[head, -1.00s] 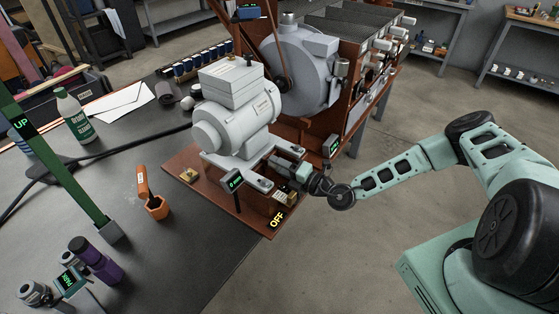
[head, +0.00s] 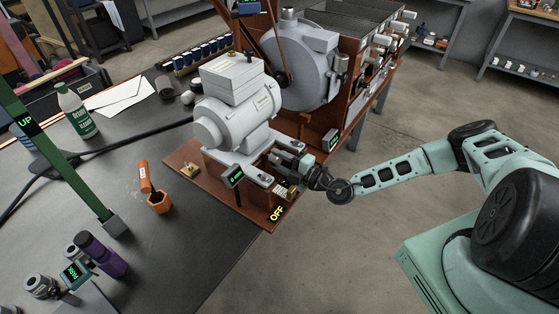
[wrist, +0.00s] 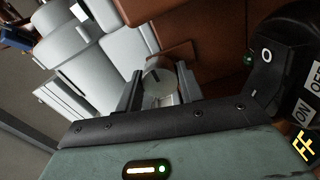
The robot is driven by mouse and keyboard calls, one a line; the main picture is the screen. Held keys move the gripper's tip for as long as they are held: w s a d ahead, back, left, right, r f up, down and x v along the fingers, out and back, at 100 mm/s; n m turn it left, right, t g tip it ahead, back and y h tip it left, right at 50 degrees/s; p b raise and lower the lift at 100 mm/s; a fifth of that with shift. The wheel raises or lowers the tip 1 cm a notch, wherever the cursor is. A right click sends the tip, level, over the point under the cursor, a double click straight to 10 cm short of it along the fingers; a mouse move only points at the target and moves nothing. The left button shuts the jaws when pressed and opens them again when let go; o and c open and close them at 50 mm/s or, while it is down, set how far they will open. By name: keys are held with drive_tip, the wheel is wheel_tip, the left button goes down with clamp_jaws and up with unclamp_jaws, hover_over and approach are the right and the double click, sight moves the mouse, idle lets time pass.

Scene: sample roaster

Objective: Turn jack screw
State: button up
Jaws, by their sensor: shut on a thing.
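The jack screw shows in the wrist view as a round pale knob (wrist: 158,83) with a dark mark on its face. It sits between the two fingers of my gripper (wrist: 160,90), which is shut on it. In the head view my gripper (head: 288,163) is at the right end of the motor base, and the knob is hidden behind it there. The grey motor (head: 237,112) stands on its slotted base on the brown board (head: 222,190). A small dark display (head: 234,176) stands in front of the base.
A black switch box (wrist: 275,75) with ON and OFF labels is close to the right of my gripper in the wrist view. The roaster drum (head: 305,75) stands behind the motor.

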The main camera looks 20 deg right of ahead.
drive_tip(key=o, duration=1)
drive_tip(key=shift+s+d, duration=0.1)
drive_tip(key=b+v, duration=0.2)
drive_tip(key=v, duration=1.5)
drive_tip(key=shift+s+b, duration=0.1)
drive_tip(key=shift+b, duration=0.3)
